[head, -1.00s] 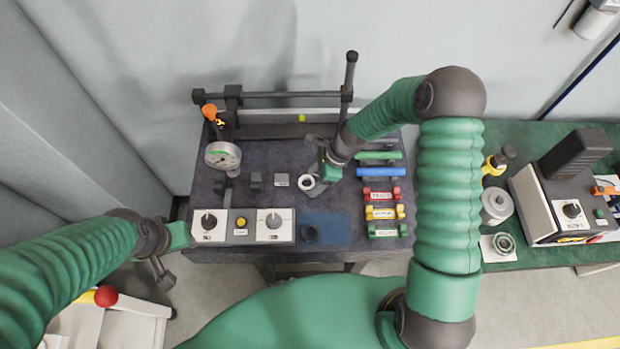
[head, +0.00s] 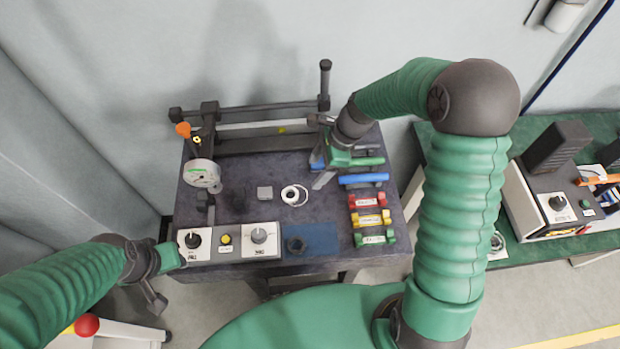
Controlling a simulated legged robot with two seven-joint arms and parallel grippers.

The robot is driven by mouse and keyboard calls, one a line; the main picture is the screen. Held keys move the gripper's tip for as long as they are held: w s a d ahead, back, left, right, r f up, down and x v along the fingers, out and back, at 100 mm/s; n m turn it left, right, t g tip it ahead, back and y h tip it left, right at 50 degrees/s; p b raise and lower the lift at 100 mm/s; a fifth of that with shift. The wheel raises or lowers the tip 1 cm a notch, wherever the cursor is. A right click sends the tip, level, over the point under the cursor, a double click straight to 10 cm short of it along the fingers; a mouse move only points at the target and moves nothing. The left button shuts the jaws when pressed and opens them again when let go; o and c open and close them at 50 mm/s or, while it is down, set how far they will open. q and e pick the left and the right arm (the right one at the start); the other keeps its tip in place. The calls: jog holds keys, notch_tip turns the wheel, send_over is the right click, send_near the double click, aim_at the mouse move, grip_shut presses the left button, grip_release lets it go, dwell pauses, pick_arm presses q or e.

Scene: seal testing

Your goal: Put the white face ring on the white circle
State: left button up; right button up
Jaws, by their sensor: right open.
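The white face ring (head: 290,195) lies on the dark bench top, right of a small grey block. A thin white curved line shows beside its right edge, which looks like part of the white circle (head: 305,198); the rest is hidden under the ring. The ring looks slightly off-centre to the left, but this is too small to be sure. My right gripper (head: 319,170) is open and empty, up and right of the ring and apart from it. My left gripper (head: 157,295) is off the bench's front left corner, and its jaw opening is unclear.
A gauge (head: 203,174) stands at the left under a dark bar frame. A knob panel (head: 228,243) and a blue mat (head: 312,240) with a dark ring (head: 296,245) lie in front. Coloured handled pieces (head: 370,219) line the right side. A green bench (head: 540,245) stands further right.

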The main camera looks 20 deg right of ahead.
pick_arm(q)
jog(key=shift+a+f, duration=0.1)
jog(key=shift+a, duration=0.25)
pick_arm(e)
jog(key=s+a+r+n+t+h, duration=0.1)
jog(key=s+r+n+h, duration=0.3)
jog(key=s+n, duration=0.9)
jog(key=n, duration=0.8)
pick_arm(q)
jog(key=shift+w, duration=0.1)
jog(key=shift+d, duration=0.25)
pick_arm(e)
jog(key=shift+s+d, duration=0.1)
jog(key=shift+d, duration=0.2)
pick_arm(q)
jog(key=shift+a, duration=0.15)
pick_arm(e)
jog(key=shift+a, duration=0.2)
jog(key=shift+o, duration=0.5)
